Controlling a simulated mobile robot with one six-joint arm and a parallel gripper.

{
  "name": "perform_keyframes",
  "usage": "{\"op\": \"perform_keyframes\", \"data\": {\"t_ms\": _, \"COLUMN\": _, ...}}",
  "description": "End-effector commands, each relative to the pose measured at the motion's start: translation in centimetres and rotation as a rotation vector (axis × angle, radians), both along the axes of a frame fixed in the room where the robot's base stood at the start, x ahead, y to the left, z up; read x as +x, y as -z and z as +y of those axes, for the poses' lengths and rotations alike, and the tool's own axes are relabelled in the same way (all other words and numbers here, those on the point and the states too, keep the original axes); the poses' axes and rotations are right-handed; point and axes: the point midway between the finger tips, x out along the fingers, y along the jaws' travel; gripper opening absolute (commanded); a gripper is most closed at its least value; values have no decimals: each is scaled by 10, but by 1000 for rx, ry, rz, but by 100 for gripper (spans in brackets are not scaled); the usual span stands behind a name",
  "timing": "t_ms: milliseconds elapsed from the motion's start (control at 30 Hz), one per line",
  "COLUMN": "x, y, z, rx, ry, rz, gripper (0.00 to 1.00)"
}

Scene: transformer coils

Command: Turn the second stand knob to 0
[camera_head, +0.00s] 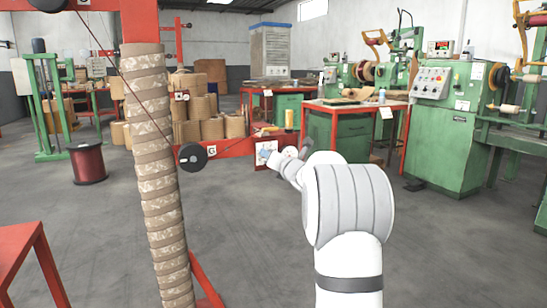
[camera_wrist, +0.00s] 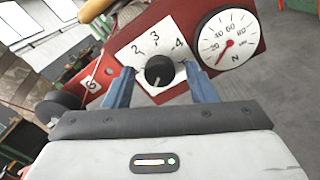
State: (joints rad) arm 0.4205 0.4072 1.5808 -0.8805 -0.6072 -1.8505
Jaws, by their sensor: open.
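The stand knob (camera_wrist: 159,71) is black and round, on a white dial plate (camera_wrist: 133,49) on the red stand arm. The numbers 2, 3 and 4 show along the plate's upper edge; a 0 cannot be made out. A light mark on the knob points down toward my gripper. My gripper (camera_wrist: 160,67) is open, its two blue fingers on the left and right of the knob. Whether they touch it cannot be told. In the head view the red stand arm (camera_head: 232,148) shows, with the knob hidden or too small near my wrist.
A round white gauge (camera_wrist: 227,39) with a red needle sits right of the dial. A black wheel (camera_head: 192,157) is at the arm's left. A wrapped column (camera_head: 150,130) stands left; a red-topped bench (camera_head: 352,107) and green machine (camera_head: 445,125) stand right. Floor between is clear.

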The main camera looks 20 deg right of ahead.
Motion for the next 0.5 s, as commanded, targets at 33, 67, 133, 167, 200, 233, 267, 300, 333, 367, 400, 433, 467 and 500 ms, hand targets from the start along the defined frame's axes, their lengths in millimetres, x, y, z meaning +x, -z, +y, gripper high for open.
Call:
{"op": "perform_keyframes", "data": {"t_ms": 33, "x": -7, "y": -2, "z": -1, "rx": 0, "ry": 2, "rz": 1, "gripper": 51}}
{"op": "perform_keyframes", "data": {"t_ms": 67, "x": -12, "y": -3, "z": -1, "rx": -1, "ry": 2, "rz": 0, "gripper": 51}}
{"op": "perform_keyframes", "data": {"t_ms": 133, "x": -24, "y": -3, "z": -1, "rx": 1, "ry": 3, "rz": -1, "gripper": 51}}
{"op": "perform_keyframes", "data": {"t_ms": 167, "x": -29, "y": -3, "z": -2, "rx": 1, "ry": 4, "rz": 0, "gripper": 51}}
{"op": "perform_keyframes", "data": {"t_ms": 200, "x": -36, "y": -2, "z": -2, "rx": 1, "ry": 3, "rz": 1, "gripper": 51}}
{"op": "perform_keyframes", "data": {"t_ms": 233, "x": -41, "y": -3, "z": -2, "rx": 0, "ry": 3, "rz": -1, "gripper": 51}}
{"op": "perform_keyframes", "data": {"t_ms": 267, "x": -46, "y": -3, "z": -2, "rx": 0, "ry": 2, "rz": 0, "gripper": 51}}
{"op": "perform_keyframes", "data": {"t_ms": 300, "x": -51, "y": -2, "z": -2, "rx": 0, "ry": 2, "rz": 1, "gripper": 51}}
{"op": "perform_keyframes", "data": {"t_ms": 333, "x": -55, "y": -2, "z": -2, "rx": 0, "ry": 2, "rz": 0, "gripper": 51}}
{"op": "perform_keyframes", "data": {"t_ms": 367, "x": -59, "y": -2, "z": -3, "rx": 0, "ry": 1, "rz": 0, "gripper": 51}}
{"op": "perform_keyframes", "data": {"t_ms": 400, "x": -63, "y": -2, "z": -3, "rx": 0, "ry": 2, "rz": 0, "gripper": 51}}
{"op": "perform_keyframes", "data": {"t_ms": 433, "x": -65, "y": -1, "z": -3, "rx": 0, "ry": 2, "rz": 0, "gripper": 51}}
{"op": "perform_keyframes", "data": {"t_ms": 467, "x": -67, "y": -1, "z": -3, "rx": 0, "ry": 2, "rz": 1, "gripper": 51}}
{"op": "perform_keyframes", "data": {"t_ms": 500, "x": -69, "y": 0, "z": -3, "rx": 0, "ry": 2, "rz": 1, "gripper": 51}}
